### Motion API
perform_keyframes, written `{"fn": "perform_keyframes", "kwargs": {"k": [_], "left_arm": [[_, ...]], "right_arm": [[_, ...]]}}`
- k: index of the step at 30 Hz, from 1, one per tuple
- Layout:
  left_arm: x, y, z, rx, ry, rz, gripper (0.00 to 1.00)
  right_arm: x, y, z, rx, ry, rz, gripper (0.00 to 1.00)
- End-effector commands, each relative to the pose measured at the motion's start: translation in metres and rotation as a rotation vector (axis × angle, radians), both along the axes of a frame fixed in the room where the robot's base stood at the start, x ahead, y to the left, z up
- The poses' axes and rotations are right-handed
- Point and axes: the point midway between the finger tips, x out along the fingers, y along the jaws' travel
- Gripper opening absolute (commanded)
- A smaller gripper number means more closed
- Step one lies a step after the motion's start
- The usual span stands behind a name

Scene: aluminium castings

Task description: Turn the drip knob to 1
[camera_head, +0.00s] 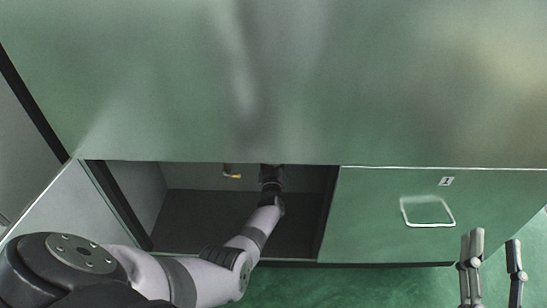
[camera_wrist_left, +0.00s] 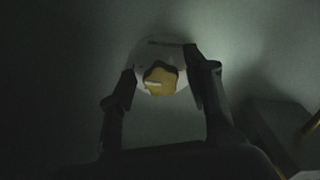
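The drip knob (camera_wrist_left: 160,80) is yellow with a pale mark and sits on a round white plate (camera_wrist_left: 165,50) in the dim left wrist view. My left gripper (camera_wrist_left: 160,64) has its two dark fingers apart, one on each side of the knob, with gaps between fingers and knob. In the head view my left arm reaches into the open cabinet compartment (camera_head: 205,220), and its gripper is mostly hidden under the cabinet top. I cannot read any number by the knob. My right gripper (camera_head: 494,244) is open and empty at the lower right, outside the cabinet.
The green cabinet top (camera_head: 300,80) overhangs the compartment. A small yellow fitting (camera_head: 232,176) hangs left of my left gripper. An open door (camera_head: 65,205) stands at the left. A closed green panel (camera_head: 390,240) with a white handle (camera_head: 428,224) is at the right.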

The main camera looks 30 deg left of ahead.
Motion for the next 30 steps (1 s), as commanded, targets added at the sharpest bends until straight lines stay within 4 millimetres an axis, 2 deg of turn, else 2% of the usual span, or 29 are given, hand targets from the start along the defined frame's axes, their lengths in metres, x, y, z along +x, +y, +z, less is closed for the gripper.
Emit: {"fn": "perform_keyframes", "kwargs": {"k": [14, 30], "left_arm": [[-0.005, -0.004, 0.0, -0.002, -0.002, 0.0, 0.5], [-0.057, -0.035, 0.0, -0.001, -0.002, 0.0, 0.5]], "right_arm": [[0.0, 0.001, -0.001, 0.0, 0.003, 0.002, 0.4], [0.0, 0.0, 0.0, 0.0, 0.001, 0.001, 0.4]]}}
